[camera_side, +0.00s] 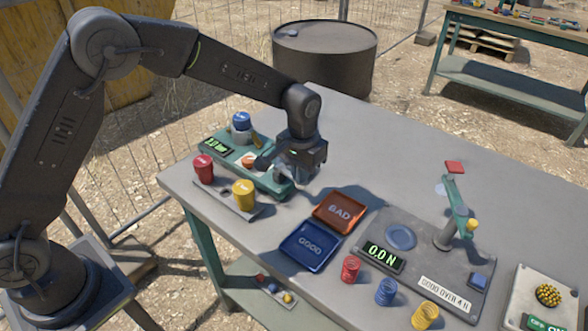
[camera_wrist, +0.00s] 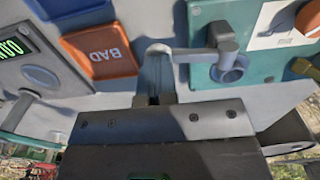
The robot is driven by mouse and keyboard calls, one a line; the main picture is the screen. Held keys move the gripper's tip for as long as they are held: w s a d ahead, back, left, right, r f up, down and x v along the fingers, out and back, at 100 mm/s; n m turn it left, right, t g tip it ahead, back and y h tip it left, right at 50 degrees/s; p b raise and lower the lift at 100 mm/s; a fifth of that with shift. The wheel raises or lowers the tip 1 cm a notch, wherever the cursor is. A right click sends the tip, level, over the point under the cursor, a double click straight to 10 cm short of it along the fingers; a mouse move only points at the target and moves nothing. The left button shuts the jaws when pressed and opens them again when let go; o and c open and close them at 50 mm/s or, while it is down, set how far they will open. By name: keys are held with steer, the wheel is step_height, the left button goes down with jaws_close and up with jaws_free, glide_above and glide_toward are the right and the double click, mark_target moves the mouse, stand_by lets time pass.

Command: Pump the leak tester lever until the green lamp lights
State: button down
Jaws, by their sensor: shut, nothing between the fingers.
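My gripper (camera_side: 302,178) is low at the tester's right end, shut and empty. In the wrist view its fingertips (camera_wrist: 158,50) lie by the bar's left end; I cannot tell whether they touch it. I cannot make out a lit green lamp on the tester.
A force tester (camera_side: 440,270) reads 0.0 N. The bench behind the trays is clear.

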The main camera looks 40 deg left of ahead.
steer(key=shift+r, duration=1.8)
steer(key=shift+f, duration=0.1)
steer(key=shift+f, duration=1.8)
steer(key=shift+r, duration=1.9)
